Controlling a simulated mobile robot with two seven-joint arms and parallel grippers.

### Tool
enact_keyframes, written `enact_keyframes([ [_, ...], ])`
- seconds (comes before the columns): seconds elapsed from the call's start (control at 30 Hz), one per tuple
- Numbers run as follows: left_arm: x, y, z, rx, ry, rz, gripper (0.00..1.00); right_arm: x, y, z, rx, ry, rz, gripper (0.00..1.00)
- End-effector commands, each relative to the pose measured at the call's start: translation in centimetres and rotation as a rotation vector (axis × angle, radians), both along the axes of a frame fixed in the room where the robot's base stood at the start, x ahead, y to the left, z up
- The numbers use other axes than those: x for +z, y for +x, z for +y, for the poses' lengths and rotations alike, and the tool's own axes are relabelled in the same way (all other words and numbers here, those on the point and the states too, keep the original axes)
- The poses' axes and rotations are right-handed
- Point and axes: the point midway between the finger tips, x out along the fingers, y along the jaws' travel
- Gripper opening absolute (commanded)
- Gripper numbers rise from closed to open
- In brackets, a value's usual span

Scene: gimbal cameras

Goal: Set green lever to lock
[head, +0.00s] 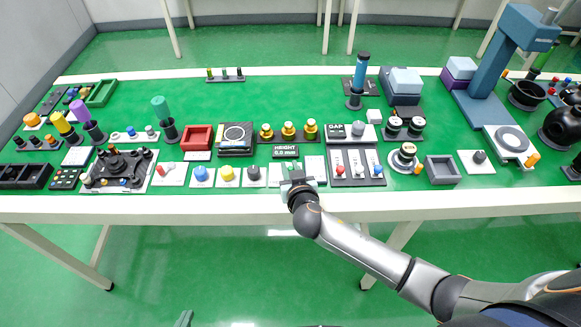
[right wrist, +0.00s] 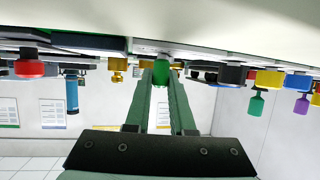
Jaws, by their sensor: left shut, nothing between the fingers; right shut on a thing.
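The green lever (right wrist: 162,72) shows between my right fingertips in the right wrist view, which is upside down. My right gripper (right wrist: 161,82) is shut on it, one finger on each side. The lever's set position cannot be read. My left gripper (head: 185,318) shows only as a small tip at the bottom edge of the head view, shut and empty, away from the table.
A panel with red, white and blue knobs (head: 357,168) stands just right of my right gripper. A black knob (head: 253,174), a yellow knob (head: 227,174) and a blue knob (head: 201,174) stand to its left. A HEIGHT display (head: 286,152) lies behind it. Open green tabletop (head: 290,105) lies farther back.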

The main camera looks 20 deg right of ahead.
Motion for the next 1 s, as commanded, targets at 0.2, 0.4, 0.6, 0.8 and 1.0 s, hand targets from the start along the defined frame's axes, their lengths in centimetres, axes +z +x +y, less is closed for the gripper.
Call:
enact_keyframes([
  [0.2,0.11,-0.01,0.0,0.0,0.0,0.0,0.0,-0.07,-0.03,-0.38,0.069,0.001,0.003,0.0],
  [0.4,0.54,-0.01,-0.01,0.0,0.0,0.0,0.0,0.02,0.07,-0.61,0.152,0.0,0.002,0.0],
  [0.6,0.51,-0.01,-0.01,0.0,0.0,0.0,0.0,-0.01,0.11,-0.59,0.166,-0.001,-0.001,0.0],
  [0.8,0.51,-0.01,-0.01,0.0,0.0,0.0,0.0,0.01,0.12,-0.62,0.165,-0.001,-0.001,0.27],
  [1.0,0.52,0.0,-0.01,0.0,0.0,0.0,0.0,0.02,0.13,-0.62,0.165,-0.001,-0.001,0.5],
])
